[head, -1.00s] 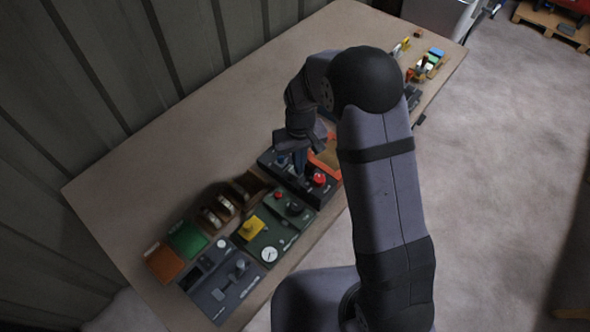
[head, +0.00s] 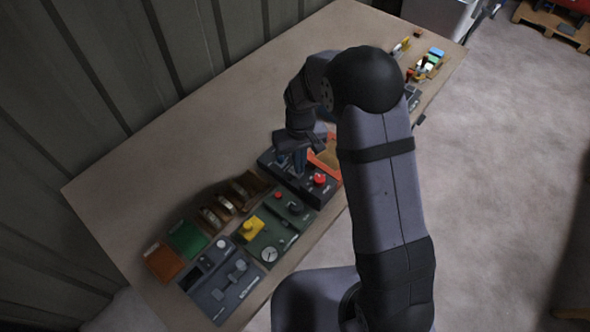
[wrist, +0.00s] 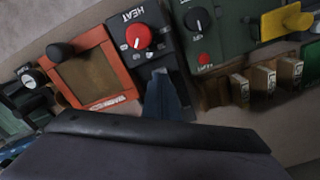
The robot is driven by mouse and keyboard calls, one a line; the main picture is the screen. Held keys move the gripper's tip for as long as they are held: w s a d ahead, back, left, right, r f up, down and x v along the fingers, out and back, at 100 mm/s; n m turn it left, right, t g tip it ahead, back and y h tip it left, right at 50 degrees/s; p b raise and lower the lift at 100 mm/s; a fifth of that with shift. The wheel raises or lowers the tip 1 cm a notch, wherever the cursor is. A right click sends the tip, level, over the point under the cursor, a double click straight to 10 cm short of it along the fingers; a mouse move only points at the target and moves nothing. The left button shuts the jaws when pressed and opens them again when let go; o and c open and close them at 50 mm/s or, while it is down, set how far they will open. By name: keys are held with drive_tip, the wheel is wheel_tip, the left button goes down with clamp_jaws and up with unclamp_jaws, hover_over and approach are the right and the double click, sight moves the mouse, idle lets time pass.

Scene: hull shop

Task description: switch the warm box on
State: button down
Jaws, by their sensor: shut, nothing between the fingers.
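The warm box appears to be the dark box (head: 313,194) lettered HEAT, with a red round knob (head: 319,180). In the wrist view the box (wrist: 166,55) shows the red knob (wrist: 138,36) with a white pointer mark and small markings around it, too small to read. My gripper (head: 301,170) is shut and empty, its fingers pointing down over the dark box, left of the knob. In the wrist view the blue-grey fingertips (wrist: 161,78) are just below the knob and apart from it in the picture. Whether they touch the box is unclear.
A green panel (head: 268,240) with a black knob (wrist: 196,19), a red button and a yellow handle (head: 250,230) stands beside the box. An orange-framed panel (wrist: 108,47) is on its other side. A grey panel (head: 215,290) stands farther off. The table's wall side is clear.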

drive_tip(key=shift+s+f+b, duration=0.1)
drive_tip(key=shift+f+b, duration=0.45)
drive_tip(key=shift+f, duration=0.25)
idle(0.7)
drive_tip(key=shift+r, duration=0.1)
wheel_tip(320, 180, up, 7)
drive_tip(key=p, duration=0.5)
drive_tip(key=shift+p, duration=0.4)
idle(0.4)
drive_tip(key=s+d+f+g, duration=0.2)
drive_tip(key=s+f, duration=0.1)
drive_tip(key=s, duration=0.6)
drive_tip(key=s+d+r+m+b, duration=0.1)
drive_tip(key=s+d+r, duration=0.15)
drive_tip(key=s, duration=0.45)
drive_tip(key=s+d+r+m, duration=0.1)
drive_tip(key=s+d+r, duration=0.15)
drive_tip(key=s, duration=0.35)
drive_tip(key=shift+w+d+r+m+t+b, duration=0.15)
drive_tip(key=shift+w+d+r+t+b, duration=0.15)
drive_tip(key=shift+r, duration=0.35)
drive_tip(key=shift+w+d+r+m+t+b, duration=0.25)
drive_tip(key=shift+w+d+r+t, duration=0.15)
drive_tip(key=shift+r, duration=0.25)
drive_tip(key=shift+w+d+r+m+t+b, duration=0.1)
drive_tip(key=shift+w+d+r+t+b, duration=0.2)
drive_tip(key=shift+r, duration=0.35)
